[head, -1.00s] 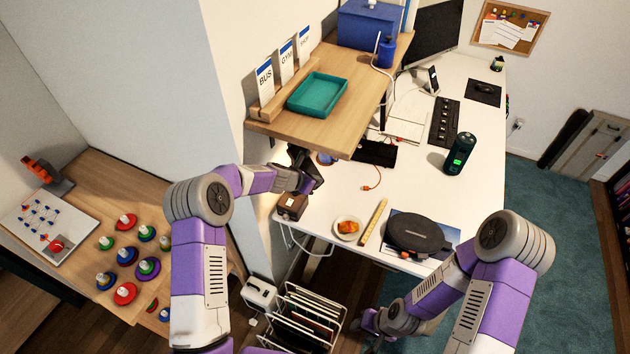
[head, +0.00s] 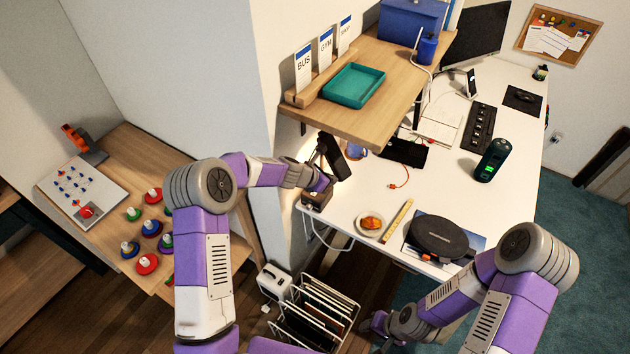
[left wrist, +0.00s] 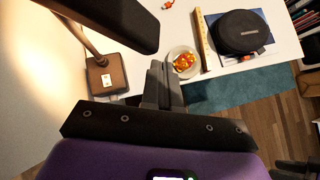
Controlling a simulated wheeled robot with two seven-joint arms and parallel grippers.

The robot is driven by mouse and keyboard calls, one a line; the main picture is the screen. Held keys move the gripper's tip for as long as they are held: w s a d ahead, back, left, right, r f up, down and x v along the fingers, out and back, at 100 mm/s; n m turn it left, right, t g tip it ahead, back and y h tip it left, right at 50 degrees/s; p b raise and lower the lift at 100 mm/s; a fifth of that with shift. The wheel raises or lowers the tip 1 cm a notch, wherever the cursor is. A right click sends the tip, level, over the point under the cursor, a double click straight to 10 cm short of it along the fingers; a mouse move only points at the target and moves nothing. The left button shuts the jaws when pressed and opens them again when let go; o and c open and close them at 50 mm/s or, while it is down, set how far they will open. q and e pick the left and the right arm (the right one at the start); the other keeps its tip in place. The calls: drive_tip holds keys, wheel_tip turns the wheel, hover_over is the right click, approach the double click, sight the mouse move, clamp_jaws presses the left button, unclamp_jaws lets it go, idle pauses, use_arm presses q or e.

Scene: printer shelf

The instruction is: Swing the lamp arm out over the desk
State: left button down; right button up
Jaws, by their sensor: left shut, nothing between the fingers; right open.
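The lamp has a small brown base (head: 317,198) on the near left corner of the desk, under the shelf. Its dark head (head: 334,157) stands just past the shelf's front corner, over the desk's left edge. In the left wrist view the dark lamp head (left wrist: 115,20) fills the top, with the base (left wrist: 106,75) and part of the arm (left wrist: 85,35) below left. My left gripper (left wrist: 163,82) is shut and empty, close beside the lamp head; I cannot tell whether they touch. My right gripper (head: 378,324) is open, low in front of the desk.
The shelf (head: 400,98) with a teal tray (head: 354,85) overhangs the lamp. A plate with food (head: 370,224), a ruler (head: 397,220) and a round black case (head: 440,238) lie along the desk's front. A file rack (head: 315,310) stands below.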

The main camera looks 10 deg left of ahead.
use_arm(q)
drive_tip(key=s+a+r+n+t+b, duration=0.1)
drive_tip(key=s+a+r+t+b, duration=0.1)
drive_tip(key=s+a+r+b, duration=0.45)
drive_tip(key=shift+h, duration=0.4)
drive_tip(key=x, duration=0.7)
drive_tip(key=w+a+x, duration=0.1)
drive_tip(key=x, duration=0.3)
drive_tip(key=shift+w+d+f, duration=0.1)
drive_tip(key=shift+w, duration=0.15)
drive_tip(key=shift+w+d+f, duration=0.1)
drive_tip(key=shift+w+d, duration=0.15)
drive_tip(key=shift+w, duration=0.2)
drive_tip(key=w+d, duration=0.1)
drive_tip(key=d, duration=0.1)
drive_tip(key=shift+w+d, duration=0.35)
drive_tip(key=shift+d, duration=0.05)
drive_tip(key=shift+s, duration=0.1)
